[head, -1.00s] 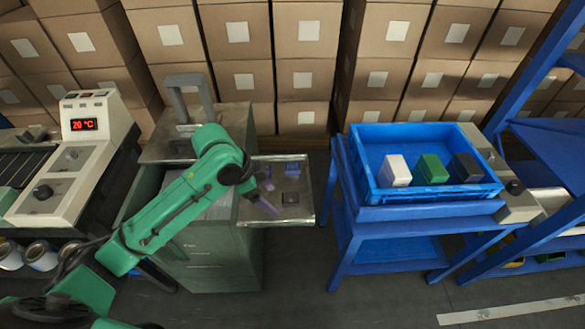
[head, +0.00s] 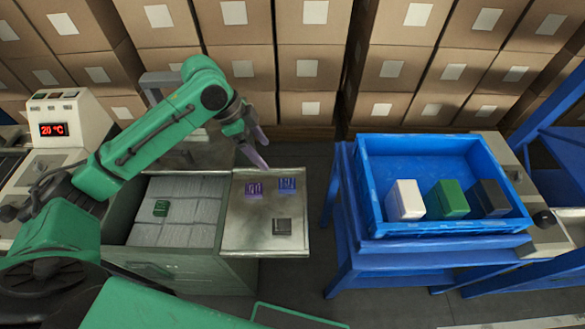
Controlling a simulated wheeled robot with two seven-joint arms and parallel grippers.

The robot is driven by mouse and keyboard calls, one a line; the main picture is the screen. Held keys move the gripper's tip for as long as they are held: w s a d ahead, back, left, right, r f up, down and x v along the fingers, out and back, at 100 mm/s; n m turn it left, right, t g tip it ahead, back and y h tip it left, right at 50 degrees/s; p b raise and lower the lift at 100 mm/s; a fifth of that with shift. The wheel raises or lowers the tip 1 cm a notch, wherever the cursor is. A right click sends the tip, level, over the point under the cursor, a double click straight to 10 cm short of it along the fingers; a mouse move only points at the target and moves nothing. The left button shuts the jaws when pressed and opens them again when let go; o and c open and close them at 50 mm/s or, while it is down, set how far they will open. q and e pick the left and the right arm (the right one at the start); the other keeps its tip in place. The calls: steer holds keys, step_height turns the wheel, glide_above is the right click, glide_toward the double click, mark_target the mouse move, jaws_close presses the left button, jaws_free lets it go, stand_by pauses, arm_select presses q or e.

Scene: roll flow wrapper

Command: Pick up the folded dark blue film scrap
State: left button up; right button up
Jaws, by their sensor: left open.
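The dark blue film scrap (head: 287,184) lies flat on the metal tray (head: 240,228), near its back right edge. A purple scrap (head: 253,188) lies just left of it, and a dark grey scrap (head: 282,227) lies nearer the front. My left gripper (head: 264,157) is open and empty, with purple fingers. In the picture it shows just above the tray's back edge, up and left of the dark blue scrap, apart from it. My right gripper is not in view.
Left of the tray is an open drawer of pale sheets with a green scrap (head: 161,208) on them. A blue crate (head: 440,228) holding white, green and dark blocks stands right. Stacked cartons (head: 315,75) fill the back. A gap of floor separates tray and crate.

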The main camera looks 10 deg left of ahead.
arm_select(q)
glide_toward(287, 184)
steer(key=shift+s+d+f+p, duration=0.1)
steer(key=shift+d+f+p, duration=0.05)
steer(key=shift+f, duration=0.25)
steer(key=shift+s+d+f+p, duration=0.1)
steer(key=shift+d+f+p, duration=0.05)
steer(key=shift+f, duration=0.3)
steer(key=x, duration=0.7)
steer(key=shift+w+r+p, duration=0.1)
steer(key=shift+w+p, duration=0.2)
steer(key=shift+p, duration=0.1)
jaws_close()
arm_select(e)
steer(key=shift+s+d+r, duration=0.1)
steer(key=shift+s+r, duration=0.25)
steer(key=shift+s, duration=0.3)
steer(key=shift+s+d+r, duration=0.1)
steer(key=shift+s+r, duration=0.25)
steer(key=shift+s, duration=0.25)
